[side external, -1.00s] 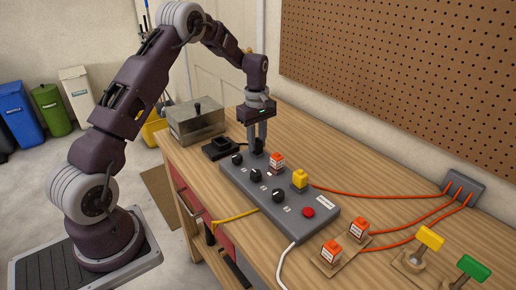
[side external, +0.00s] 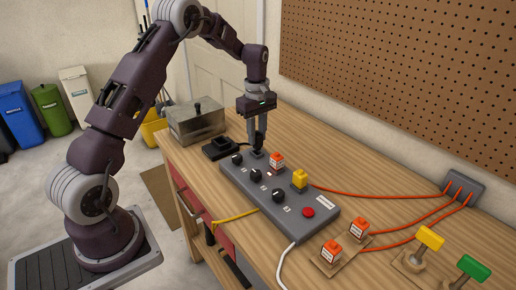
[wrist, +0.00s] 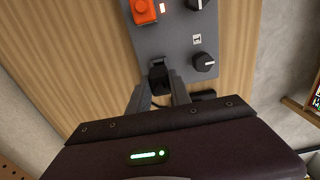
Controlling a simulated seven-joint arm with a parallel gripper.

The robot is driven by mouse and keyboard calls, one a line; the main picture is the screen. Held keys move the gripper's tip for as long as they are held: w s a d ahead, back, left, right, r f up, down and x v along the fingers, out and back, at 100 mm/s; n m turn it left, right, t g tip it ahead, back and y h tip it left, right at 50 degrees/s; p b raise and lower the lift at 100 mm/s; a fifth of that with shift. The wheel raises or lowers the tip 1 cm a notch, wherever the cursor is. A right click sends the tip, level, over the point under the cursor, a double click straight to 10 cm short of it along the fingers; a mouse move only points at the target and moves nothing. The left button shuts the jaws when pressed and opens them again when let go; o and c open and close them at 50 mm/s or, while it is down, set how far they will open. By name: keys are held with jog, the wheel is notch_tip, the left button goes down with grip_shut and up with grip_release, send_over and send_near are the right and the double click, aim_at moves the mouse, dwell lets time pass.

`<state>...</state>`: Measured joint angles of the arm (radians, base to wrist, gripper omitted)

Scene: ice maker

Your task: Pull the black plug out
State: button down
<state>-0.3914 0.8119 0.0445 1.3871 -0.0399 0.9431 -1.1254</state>
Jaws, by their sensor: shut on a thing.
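The black plug (wrist: 158,77) shows in the wrist view between my fingers, at a socket on the end of the grey power strip (side external: 279,190). My gripper (side external: 258,143) points straight down over the strip's far-left end and is shut on the plug. In the side view the dark fingers and plug blend together, and the plug sits right over its socket (side external: 256,154). I cannot tell whether its prongs are clear of the socket.
A black tray (side external: 220,147) and a metal box (side external: 197,123) stand behind. Orange cables cross the bench at right.

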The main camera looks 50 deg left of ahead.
jog(key=shift+r, duration=2)
